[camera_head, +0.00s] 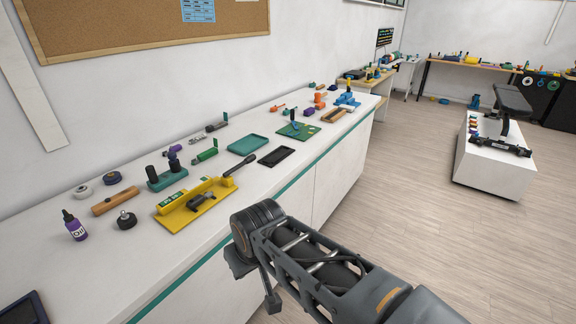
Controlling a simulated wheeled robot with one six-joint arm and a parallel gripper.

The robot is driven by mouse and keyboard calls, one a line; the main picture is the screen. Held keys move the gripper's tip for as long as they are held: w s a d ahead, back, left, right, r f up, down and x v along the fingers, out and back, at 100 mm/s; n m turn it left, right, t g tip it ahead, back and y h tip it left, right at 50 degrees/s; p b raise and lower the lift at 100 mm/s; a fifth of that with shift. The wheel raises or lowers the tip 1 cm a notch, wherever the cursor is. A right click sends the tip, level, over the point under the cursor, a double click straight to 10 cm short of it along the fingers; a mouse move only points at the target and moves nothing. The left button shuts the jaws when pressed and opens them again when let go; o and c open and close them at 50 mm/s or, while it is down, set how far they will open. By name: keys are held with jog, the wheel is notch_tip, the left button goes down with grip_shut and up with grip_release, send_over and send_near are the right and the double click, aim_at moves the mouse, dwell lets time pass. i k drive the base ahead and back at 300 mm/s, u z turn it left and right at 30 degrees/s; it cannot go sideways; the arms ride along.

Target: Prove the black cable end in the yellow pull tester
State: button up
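The yellow pull tester (178,216) sits on the white counter, left of the middle. It has a raised yellow back with green labels, and a black lever handle (240,164) sticks out at its right end. A small dark piece (202,200) lies on its bed; I cannot tell whether this is part of the tester or the black cable end. I cannot pick out the black cable end with certainty. My gripper (256,284) hangs off the counter's front edge, right of and below the tester, apart from it. It is seen from behind, so its opening and anything in it are unclear.
Near the tester are a green-based fixture (166,180), a wooden cylinder (115,202), a black knob (126,220) and a purple bottle (74,226). A teal tray (248,144) and black tray (276,156) lie beyond it. The floor at right is open up to a white plinth (490,165).

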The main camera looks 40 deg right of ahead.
aim_at(250, 158)
jog(key=z, duration=0.2)
jog(key=k, duration=0.65)
jog(key=z, duration=1.15)
jog(key=i, duration=1.6)
jog(key=u, duration=1.35)
jog(key=i, duration=0.4)
jog(key=u, duration=0.4)
